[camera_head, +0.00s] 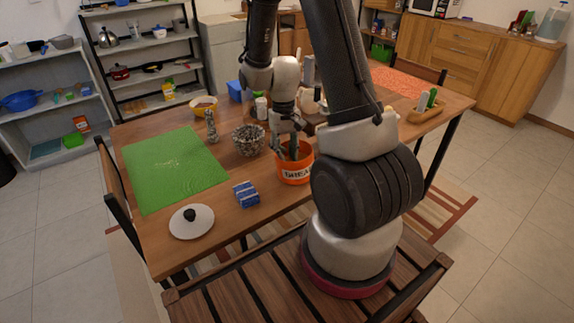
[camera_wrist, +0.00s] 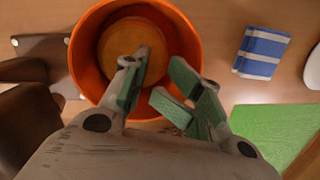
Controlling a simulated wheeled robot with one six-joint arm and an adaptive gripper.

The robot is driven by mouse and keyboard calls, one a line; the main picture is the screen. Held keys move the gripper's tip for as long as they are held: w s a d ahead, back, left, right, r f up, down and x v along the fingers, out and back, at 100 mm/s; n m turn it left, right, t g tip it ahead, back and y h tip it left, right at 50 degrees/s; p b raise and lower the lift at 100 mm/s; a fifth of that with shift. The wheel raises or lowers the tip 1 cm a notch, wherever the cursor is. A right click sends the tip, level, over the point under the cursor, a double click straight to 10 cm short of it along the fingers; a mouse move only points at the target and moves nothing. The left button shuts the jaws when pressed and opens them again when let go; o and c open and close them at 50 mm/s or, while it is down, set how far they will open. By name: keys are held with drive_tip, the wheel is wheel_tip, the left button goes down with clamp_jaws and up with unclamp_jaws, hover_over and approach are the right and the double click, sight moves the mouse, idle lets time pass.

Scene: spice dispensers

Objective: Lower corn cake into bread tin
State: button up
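The orange bread tin (camera_head: 296,174) stands upright on the table, with a white label on its front. Its open mouth also shows in the wrist view (camera_wrist: 84,58). A round tan disc, apparently the corn cake (camera_wrist: 127,42), lies flat inside the tin, partly hidden by one finger. My gripper (camera_head: 293,148) points down into the tin's mouth. In the wrist view the green-padded fingers (camera_wrist: 161,62) are apart, with nothing visible between them. The tin's near wall hides its inside in the head view.
A blue-and-white striped packet (camera_head: 246,194) and a white lid with a black knob (camera_head: 192,221) lie left of the tin. A patterned bowl (camera_head: 248,139) stands close behind it. A green mat (camera_head: 172,170) covers the table's left side. Bottles stand behind my gripper.

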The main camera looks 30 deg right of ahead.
drive_tip(key=o, duration=0.3)
wheel_tip(320, 180, up, 8)
drive_tip(key=w, duration=0.1)
drive_tip(key=s+a+r+n+t, duration=0.2)
drive_tip(key=s+r+t, duration=0.3)
drive_tip(key=s+r, duration=1.2)
wheel_tip(320, 180, up, 3)
drive_tip(key=shift+s+a+r+n+t, duration=0.2)
drive_tip(key=shift+a+n+t, duration=0.15)
drive_tip(key=shift+a, duration=0.2)
